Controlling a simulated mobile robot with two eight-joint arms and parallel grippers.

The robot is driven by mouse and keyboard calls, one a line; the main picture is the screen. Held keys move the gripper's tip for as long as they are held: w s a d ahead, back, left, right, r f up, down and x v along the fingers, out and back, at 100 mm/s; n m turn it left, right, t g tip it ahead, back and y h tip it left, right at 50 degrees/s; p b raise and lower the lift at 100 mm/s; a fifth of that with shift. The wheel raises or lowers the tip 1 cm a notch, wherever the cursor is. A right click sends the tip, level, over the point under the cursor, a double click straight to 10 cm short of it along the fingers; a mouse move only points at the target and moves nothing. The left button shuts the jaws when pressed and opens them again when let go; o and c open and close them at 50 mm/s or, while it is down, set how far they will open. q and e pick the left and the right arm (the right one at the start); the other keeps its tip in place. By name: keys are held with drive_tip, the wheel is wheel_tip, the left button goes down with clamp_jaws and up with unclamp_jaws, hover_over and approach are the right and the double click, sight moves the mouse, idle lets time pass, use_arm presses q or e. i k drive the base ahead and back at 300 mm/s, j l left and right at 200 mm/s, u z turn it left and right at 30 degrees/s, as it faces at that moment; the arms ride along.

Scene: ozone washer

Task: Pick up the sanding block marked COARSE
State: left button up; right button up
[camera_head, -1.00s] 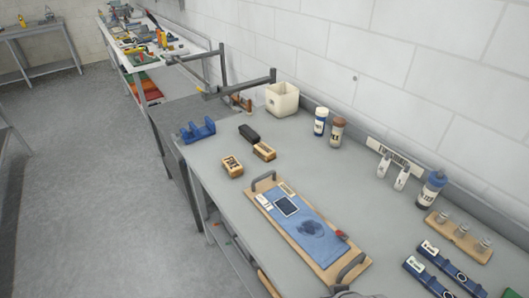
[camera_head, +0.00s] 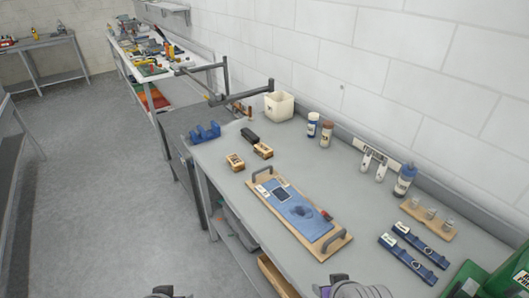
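Two tan blocks with dark markings sit on the grey workbench (camera_head: 300,170), left of its middle. One tan block (camera_head: 235,162) is nearer the bench's left edge; the other tan block (camera_head: 263,150) is just right of it and farther back. A black block (camera_head: 250,135) lies behind them. The markings are too small to read, so I cannot tell which block says COARSE. Only small grey parts of my two arms show at the bottom edge, well short of the blocks. Neither gripper's fingers are visible.
A wooden board with a blue mat (camera_head: 300,214) and two handles lies in front of the blocks. A blue holder (camera_head: 205,133) and a white bin (camera_head: 279,105) stand behind. Bottles (camera_head: 312,124) line the wall. Blue bars (camera_head: 413,254) and a green container (camera_head: 509,275) are at right.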

sight(262, 150)
drive_tip(key=i+j+z, duration=0.15)
drive_tip(key=i+j, duration=0.2)
drive_tip(key=i+j+z, duration=0.2)
drive_tip(key=i+j, duration=0.25)
drive_tip(key=i+j+z, duration=0.15)
drive_tip(key=i+j, duration=0.2)
drive_tip(key=i+j+z, duration=0.15)
drive_tip(key=i+j, duration=0.15)
drive_tip(key=j, duration=0.3)
drive_tip(key=i+z, duration=0.2)
drive_tip(key=i, duration=0.25)
